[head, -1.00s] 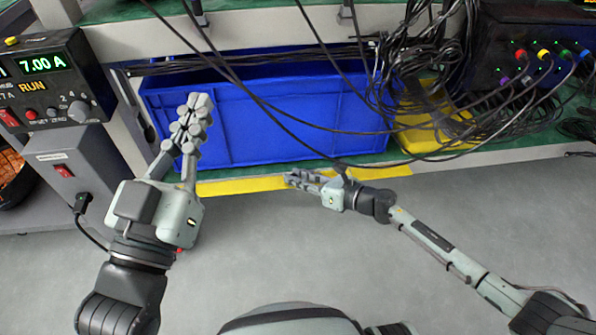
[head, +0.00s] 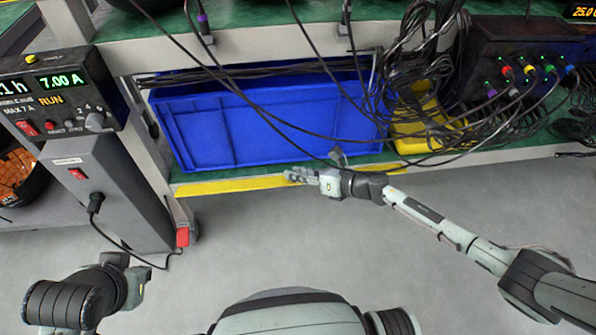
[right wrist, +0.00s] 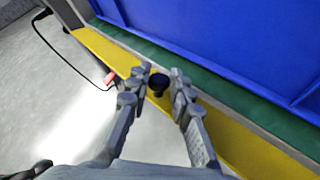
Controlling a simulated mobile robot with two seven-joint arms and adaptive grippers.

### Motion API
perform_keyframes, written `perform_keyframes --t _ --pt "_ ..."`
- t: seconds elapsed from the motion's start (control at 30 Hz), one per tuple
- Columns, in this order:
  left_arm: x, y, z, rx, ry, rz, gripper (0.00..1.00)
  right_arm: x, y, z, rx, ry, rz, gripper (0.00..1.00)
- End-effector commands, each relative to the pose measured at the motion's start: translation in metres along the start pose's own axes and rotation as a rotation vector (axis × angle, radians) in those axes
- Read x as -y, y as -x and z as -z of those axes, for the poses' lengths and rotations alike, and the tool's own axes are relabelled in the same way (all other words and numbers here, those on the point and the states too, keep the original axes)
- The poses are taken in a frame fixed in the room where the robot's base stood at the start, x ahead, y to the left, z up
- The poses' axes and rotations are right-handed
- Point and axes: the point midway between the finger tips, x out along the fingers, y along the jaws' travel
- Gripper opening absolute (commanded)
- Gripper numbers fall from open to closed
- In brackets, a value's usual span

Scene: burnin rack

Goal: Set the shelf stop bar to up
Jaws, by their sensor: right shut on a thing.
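The shelf stop bar (head: 232,186) is a long yellow strip along the front edge of the lower shelf, below the blue bin. It lies low and leaves the bin's front uncovered. My right gripper (head: 292,175) is at the bar's middle, reaching in from the right. In the right wrist view, the gripper (right wrist: 160,76) has its fingers on either side of a dark round knob (right wrist: 157,86) on the yellow bar (right wrist: 232,141), and it is shut on this knob. Of my left arm only links show at the lower left; its fingers are not visible.
A blue bin (head: 270,125) fills the lower shelf behind the bar. A yellow bin (head: 418,125) stands to its right. Black cables (head: 390,75) hang in front of the shelf. A grey power unit (head: 105,190) stands at left. The floor in front is clear.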

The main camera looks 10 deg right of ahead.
Motion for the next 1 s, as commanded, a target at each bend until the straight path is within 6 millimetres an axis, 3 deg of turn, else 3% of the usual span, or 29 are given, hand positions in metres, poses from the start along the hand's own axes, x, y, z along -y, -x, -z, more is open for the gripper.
perform_keyframes --t 0.2,0.53,0.57,0.7,1.0 --pt "0.0048 0.0014 -0.0101 0.044 0.003 0.01 0.0 0.0014 0.0005 0.0 -0.006 -0.005 0.002 0.0" --pt "0.0049 0.0013 -0.0104 0.045 0.003 0.01 0.0 0.0015 0.0004 -0.0001 -0.006 -0.005 0.003 0.0" --pt "0.0049 0.0013 -0.0104 0.045 0.003 0.01 0.0 0.0015 0.0004 -0.0001 -0.006 -0.005 0.003 0.24" --pt "0.005 0.0012 -0.0104 0.045 0.003 0.01 0.0 0.0011 0.0003 -0.0001 -0.005 -0.005 0.002 0.41" --pt "0.0039 0.0012 -0.01 0.043 0.003 0.008 0.0 0.0006 0.0015 -0.0002 -0.005 -0.005 0.001 0.41"
